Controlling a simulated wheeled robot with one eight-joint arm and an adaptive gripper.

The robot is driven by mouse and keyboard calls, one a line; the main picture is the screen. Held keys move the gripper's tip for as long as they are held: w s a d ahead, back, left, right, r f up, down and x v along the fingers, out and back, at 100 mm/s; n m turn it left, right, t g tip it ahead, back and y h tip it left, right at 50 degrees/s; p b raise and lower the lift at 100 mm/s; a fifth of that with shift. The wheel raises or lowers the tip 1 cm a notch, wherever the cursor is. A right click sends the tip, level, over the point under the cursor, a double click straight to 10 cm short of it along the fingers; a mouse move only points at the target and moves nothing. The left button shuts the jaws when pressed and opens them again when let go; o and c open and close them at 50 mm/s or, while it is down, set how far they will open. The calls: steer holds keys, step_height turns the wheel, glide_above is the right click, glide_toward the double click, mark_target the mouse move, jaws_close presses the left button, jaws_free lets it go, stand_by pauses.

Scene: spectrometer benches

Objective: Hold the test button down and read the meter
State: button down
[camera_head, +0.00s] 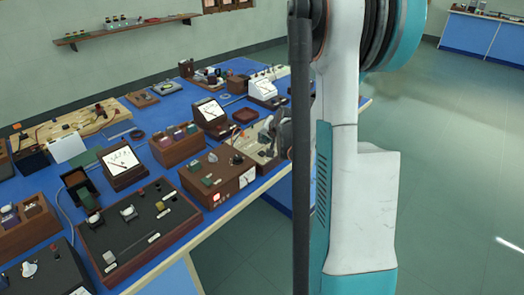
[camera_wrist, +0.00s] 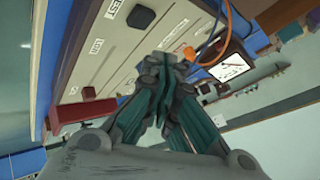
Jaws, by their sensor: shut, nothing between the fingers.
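My gripper (camera_wrist: 178,60) is shut and empty, its fingertips close over a pale panel (camera_wrist: 110,62) in the wrist view. I cannot tell whether the tips touch it. In the head view my gripper (camera_head: 282,136) is over the beige panel (camera_head: 250,148), partly hidden by my arm.
An orange cable (camera_wrist: 229,35) loops beside my fingers. A dark red block (camera_wrist: 84,111) is at the panel's edge. The blue bench (camera_head: 150,188) holds other meters (camera_head: 122,161), a wooden box (camera_head: 218,176) and a black switch panel (camera_head: 138,228). Open floor (camera_head: 450,150) lies to the right.

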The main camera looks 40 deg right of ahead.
steer(key=shift+r+p, duration=0.65)
steer(key=shift+r, duration=0.65)
steer(key=shift+f, duration=0.1)
